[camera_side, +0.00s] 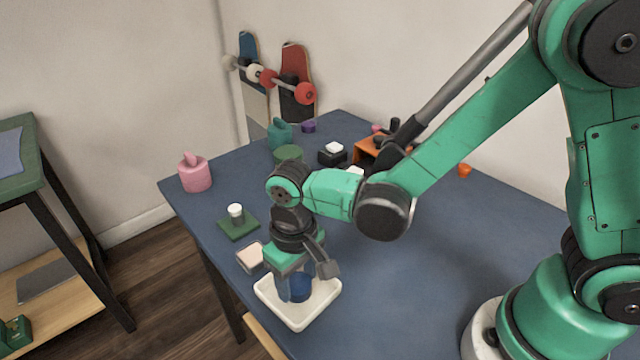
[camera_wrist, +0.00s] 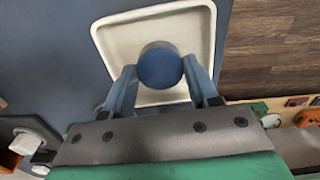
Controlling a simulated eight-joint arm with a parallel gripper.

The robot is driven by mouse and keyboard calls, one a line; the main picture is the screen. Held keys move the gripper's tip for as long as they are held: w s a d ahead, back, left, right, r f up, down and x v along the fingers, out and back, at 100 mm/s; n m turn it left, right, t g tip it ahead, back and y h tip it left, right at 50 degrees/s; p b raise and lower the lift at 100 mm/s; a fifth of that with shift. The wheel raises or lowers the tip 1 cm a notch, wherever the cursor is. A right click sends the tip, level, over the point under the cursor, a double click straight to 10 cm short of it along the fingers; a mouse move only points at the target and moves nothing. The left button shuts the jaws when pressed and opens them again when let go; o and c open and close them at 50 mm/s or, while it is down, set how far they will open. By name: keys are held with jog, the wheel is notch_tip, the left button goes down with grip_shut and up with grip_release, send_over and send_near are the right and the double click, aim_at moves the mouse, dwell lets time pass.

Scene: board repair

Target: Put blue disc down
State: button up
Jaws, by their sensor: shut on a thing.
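The blue disc (camera_wrist: 159,66) is round and dark blue, and it sits between my two fingers in the wrist view. My gripper (camera_wrist: 160,80) is shut on it. In the side view my gripper (camera_side: 293,294) points down over a white tray (camera_side: 330,287), and the blue disc (camera_side: 302,287) shows beside the fingers. The white tray (camera_wrist: 111,45) is a shallow square with rounded corners and lies behind the disc in the wrist view. I cannot tell whether the disc touches the tray floor.
The tray is at the front edge of the blue table (camera_side: 420,290). A small pinkish block (camera_side: 250,256) and a green plate (camera_side: 238,224) with a white-topped piece are close by. A pink container (camera_side: 194,174), teal container (camera_side: 280,134) and orange stand (camera_side: 370,150) are farther back.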

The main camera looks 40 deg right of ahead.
aim_at(301, 281)
jog(key=shift+f, duration=0.1)
jog(key=o, duration=0.8)
jog(key=shift+o, duration=0.2)
notch_tip(301, 281, up, 12)
jog(key=s+d+m+t, duration=0.1)
jog(key=d+t, duration=0.6)
jog(key=d, duration=0.6)
jog(key=shift+s+d+r, duration=0.2)
jog(key=shift+s+r, duration=0.05)
